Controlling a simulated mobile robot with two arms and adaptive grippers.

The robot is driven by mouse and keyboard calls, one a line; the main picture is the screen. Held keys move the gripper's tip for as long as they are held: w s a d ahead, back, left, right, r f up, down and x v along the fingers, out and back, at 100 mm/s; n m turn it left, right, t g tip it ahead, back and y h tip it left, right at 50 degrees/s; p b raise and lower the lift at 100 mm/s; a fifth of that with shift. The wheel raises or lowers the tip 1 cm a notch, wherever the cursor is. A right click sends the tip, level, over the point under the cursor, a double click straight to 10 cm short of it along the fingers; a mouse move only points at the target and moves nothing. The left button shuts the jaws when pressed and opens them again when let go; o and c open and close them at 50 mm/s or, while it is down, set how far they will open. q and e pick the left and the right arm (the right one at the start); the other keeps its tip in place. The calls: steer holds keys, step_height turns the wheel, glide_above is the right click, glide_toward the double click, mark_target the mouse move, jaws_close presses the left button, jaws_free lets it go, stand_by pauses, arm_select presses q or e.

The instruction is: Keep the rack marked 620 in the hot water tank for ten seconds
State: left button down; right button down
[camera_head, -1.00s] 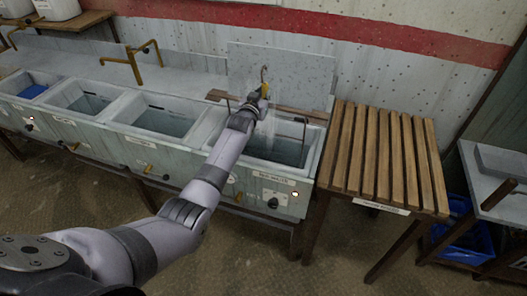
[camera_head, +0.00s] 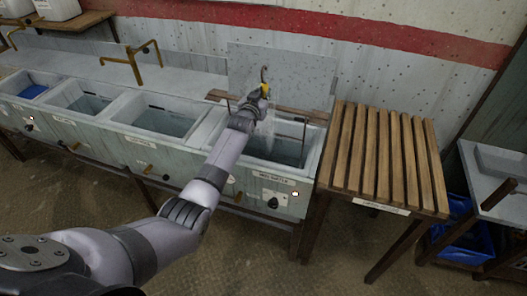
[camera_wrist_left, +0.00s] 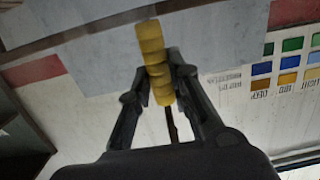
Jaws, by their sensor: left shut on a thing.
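My left gripper (camera_head: 260,97) is above the hot water tank (camera_head: 313,158), the rightmost tank in the row. It is shut on a yellow ribbed grip (camera_head: 265,90), which also shows between the fingers in the left wrist view (camera_wrist_left: 155,62). A hook rises above the grip. Below, thin dark rods of a rack (camera_head: 304,132) hang inside the tank, with the lower part in or behind the water; my arm hides much of it. I cannot read a number on the rack. My right gripper is out of view.
A wooden bar (camera_head: 300,114) runs along the back of the tank. A slatted wooden table (camera_head: 385,150) stands right of it. More tanks (camera_head: 160,120) and brass taps (camera_head: 145,60) lie left. A colour chart (camera_wrist_left: 290,65) is on the wall in the wrist view.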

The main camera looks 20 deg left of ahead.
arm_select(q)
steer(key=shift+r, duration=0.25)
steer(key=r+p, duration=0.5)
steer(key=r, duration=0.1)
steer(key=r+p, duration=0.5)
steer(key=r, duration=0.1)
steer(key=r+p, duration=0.5)
steer(key=r, duration=0.1)
steer(key=shift+s+p, duration=0.25)
steer(key=shift+p, duration=0.15)
steer(key=shift+w, duration=0.1)
